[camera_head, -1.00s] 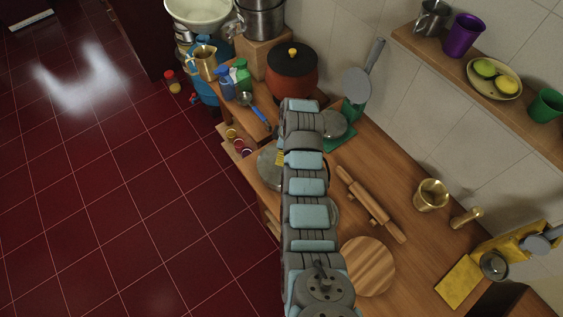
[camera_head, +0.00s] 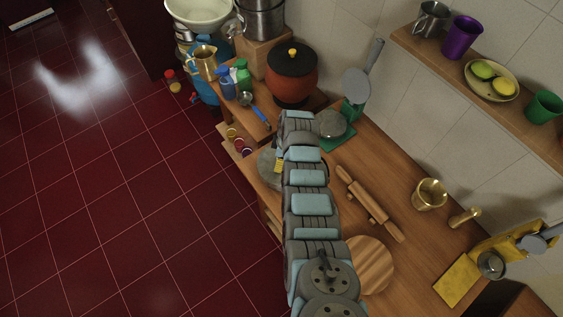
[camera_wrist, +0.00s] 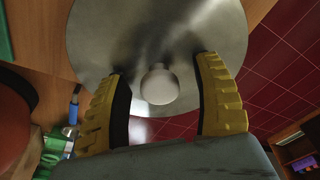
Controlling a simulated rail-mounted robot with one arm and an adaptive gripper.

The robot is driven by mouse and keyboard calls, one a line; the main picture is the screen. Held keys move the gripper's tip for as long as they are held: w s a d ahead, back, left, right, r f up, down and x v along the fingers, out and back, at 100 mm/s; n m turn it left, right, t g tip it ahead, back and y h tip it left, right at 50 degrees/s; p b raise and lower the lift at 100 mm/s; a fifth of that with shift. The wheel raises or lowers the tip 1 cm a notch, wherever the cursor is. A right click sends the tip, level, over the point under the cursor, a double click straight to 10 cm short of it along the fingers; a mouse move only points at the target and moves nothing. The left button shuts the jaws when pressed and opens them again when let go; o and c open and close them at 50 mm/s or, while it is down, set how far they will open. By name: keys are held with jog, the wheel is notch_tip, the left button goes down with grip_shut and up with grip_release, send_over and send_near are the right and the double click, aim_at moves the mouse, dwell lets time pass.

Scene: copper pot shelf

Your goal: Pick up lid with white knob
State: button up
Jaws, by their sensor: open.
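The round grey metal lid (camera_wrist: 200,25) with a white knob (camera_wrist: 159,86) fills the upper middle of the wrist view. My gripper (camera_wrist: 160,72) is open, with one yellow ribbed finger on each side of the knob. Gaps show between the knob and both fingers. In the head view the lid (camera_head: 266,172) lies at the left edge of the wooden counter, partly covered by my arm, and its knob is hidden there. A yellow finger (camera_head: 279,160) shows over the lid in that view.
An orange pot with a black lid (camera_head: 292,75) stands beyond my arm. Bottles (camera_head: 242,77) and a blue-handled utensil (camera_head: 261,117) are near it. A rolling pin (camera_head: 370,205) and a round striped board (camera_head: 372,265) lie to the right. Red floor drops away at left.

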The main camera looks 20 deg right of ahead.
grip_shut()
dwell(0.4)
